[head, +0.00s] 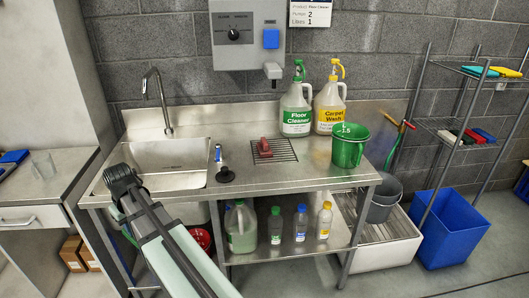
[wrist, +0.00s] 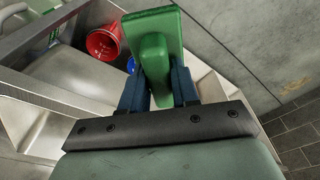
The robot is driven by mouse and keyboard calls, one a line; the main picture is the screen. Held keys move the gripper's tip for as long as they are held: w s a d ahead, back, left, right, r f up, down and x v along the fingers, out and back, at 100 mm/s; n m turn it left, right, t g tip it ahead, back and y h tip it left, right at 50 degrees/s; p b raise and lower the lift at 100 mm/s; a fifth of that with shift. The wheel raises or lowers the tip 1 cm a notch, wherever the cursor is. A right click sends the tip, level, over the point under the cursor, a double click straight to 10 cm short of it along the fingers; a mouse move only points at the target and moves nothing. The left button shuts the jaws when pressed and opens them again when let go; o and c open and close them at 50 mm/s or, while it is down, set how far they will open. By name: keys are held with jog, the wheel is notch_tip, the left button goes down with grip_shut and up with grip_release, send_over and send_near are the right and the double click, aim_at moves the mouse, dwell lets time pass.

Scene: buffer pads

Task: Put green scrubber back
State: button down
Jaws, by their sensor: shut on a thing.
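The green scrubber (wrist: 153,45), a flat green pad with a raised green grip block, is held in my gripper (wrist: 158,88). The dark blue fingers are shut on the grip block from both sides. The pad appears clear of any surface. In the head view my arm reaches to the left front of the sink bench, and the gripper and held scrubber cannot be made out clearly there. A rack (head: 468,146) at the right has pads on its shelves, including a red one (head: 471,136) and a blue one (head: 485,134).
The steel bench (head: 290,183) carries a red scrubber (head: 264,147) on a drain grid, jugs (head: 296,112) and a green bucket (head: 349,148). Bottles (head: 301,222) stand on its lower shelf. A red bucket (wrist: 103,43) is under the bench. A blue bin (head: 450,228) stands below the rack.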

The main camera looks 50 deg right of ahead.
jog(key=s+d+r+n, duration=0.2)
jog(key=d+r, duration=0.1)
jog(key=d, duration=0.8)
jog(key=s+d+r+n, duration=0.1)
jog(key=s+d+r, duration=0.1)
jog(key=d, duration=0.9)
jog(key=s+d+r+n, duration=0.1)
jog(key=d+r+n, duration=0.15)
jog(key=d, duration=0.75)
jog(key=s+d+n, duration=0.1)
jog(key=s+d, duration=0.4)
jog(key=d, duration=0.4)
jog(key=s+d+n+y, duration=0.1)
jog(key=s+d, duration=0.4)
jog(key=d, duration=0.4)
jog(key=s+d+n, duration=0.1)
jog(key=s+d, duration=0.4)
jog(key=d, duration=0.4)
jog(key=shift+w+d+f, duration=0.55)
jog(key=shift+w+d, duration=1.5)
jog(key=shift+w+d+f, duration=0.5)
jog(key=shift+w+d, duration=1.5)
jog(key=shift+w+d+f, duration=0.55)
jog(key=shift+w+d, duration=1.5)
jog(key=shift+f, duration=0.6)
jog(key=c, duration=0.8)
grip_release()
jog(key=shift+c, duration=0.2)
